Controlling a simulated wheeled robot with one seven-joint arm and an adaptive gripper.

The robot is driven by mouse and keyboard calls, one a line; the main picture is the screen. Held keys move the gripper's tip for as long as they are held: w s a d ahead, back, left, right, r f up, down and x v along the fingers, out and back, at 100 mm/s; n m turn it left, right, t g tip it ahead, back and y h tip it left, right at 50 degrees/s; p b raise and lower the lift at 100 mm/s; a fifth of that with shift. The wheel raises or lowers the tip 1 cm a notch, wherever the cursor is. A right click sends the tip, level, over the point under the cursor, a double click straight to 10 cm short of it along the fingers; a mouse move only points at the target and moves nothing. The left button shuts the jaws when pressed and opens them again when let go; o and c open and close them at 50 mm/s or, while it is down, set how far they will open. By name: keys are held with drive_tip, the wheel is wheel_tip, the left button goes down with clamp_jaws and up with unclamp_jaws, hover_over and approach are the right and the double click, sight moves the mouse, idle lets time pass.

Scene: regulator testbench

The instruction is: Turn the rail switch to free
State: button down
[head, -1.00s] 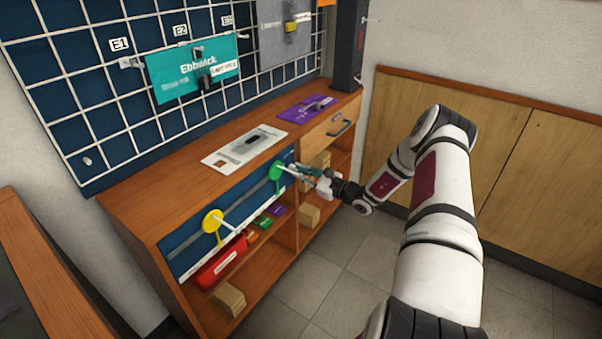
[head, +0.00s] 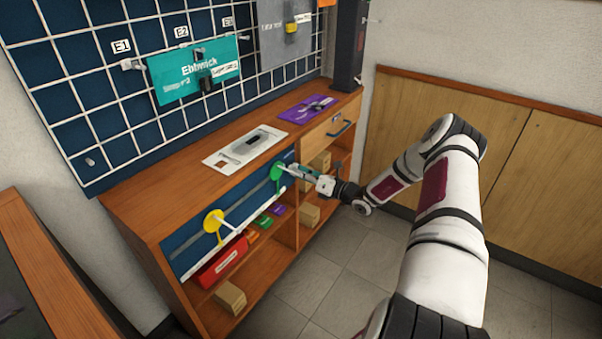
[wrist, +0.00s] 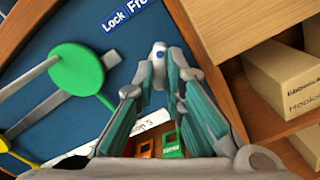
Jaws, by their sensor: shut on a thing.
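In the head view my gripper (head: 303,173) is at the right end of the blue rail panel (head: 190,258), right of the green disc (head: 277,172). The green disc also shows at left in the wrist view (wrist: 78,68).
A red box (head: 222,262) and small coloured boxes lie on the shelf below. Cardboard boxes (wrist: 285,85) fill shelves to the right. A drawer handle (head: 339,129) projects above.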

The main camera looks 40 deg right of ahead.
drive_tip(key=shift+s+f+m, duration=0.1)
drive_tip(key=shift+m, duration=1)
drive_tip(key=c, duration=1.7)
unclamp_jaws()
drive_tip(key=shift+o, duration=0.2)
drive_tip(key=v, duration=1.2)
